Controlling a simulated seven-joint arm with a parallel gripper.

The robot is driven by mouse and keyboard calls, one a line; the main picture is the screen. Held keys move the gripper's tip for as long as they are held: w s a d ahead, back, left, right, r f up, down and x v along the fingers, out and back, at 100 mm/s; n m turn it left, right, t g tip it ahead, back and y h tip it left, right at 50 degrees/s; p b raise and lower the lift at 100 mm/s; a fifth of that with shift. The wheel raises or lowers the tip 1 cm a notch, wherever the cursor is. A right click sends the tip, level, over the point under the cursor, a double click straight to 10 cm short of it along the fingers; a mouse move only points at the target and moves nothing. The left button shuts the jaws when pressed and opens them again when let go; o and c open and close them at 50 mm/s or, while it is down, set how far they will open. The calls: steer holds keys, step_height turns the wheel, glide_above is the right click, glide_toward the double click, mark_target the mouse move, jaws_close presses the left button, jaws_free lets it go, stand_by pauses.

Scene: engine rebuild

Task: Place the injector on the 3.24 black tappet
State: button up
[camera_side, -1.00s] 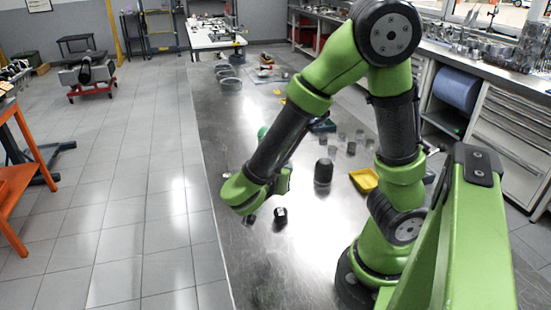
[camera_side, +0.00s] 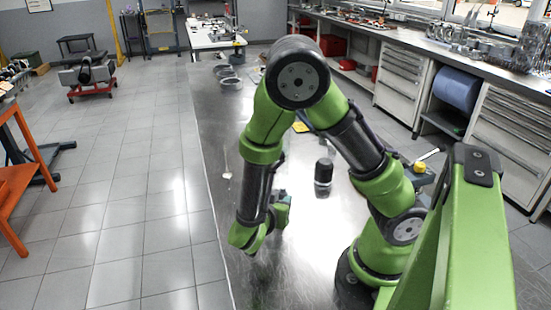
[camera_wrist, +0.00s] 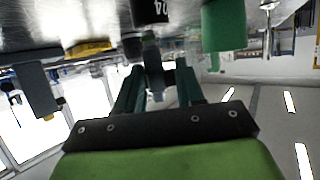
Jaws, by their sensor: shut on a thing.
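In the wrist view, which is upside down, my gripper (camera_wrist: 157,70) is shut on a slim dark grey part, the injector (camera_wrist: 154,82), held between both fingers. A black cylinder (camera_wrist: 150,10), apparently a tappet, is just beyond the injector's end at the top edge. Its white marking is partly cut off, and I cannot confirm 3.24. I cannot tell whether the injector touches it. In the side view my gripper (camera_side: 281,208) is low over the table, mostly hidden by my arm, and the tappet cannot be made out.
A green cylinder (camera_wrist: 224,26) stands close beside the black one. A yellow tray (camera_wrist: 88,48) and a dark grey block (camera_wrist: 38,90) are on the other side. In the side view a larger black cylinder (camera_side: 323,172) stands on the metal table (camera_side: 215,110); the table's left strip is mostly clear.

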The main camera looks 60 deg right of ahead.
steer(key=o, duration=1.1)
steer(key=shift+f, duration=0.1)
steer(key=shift+o, duration=0.2)
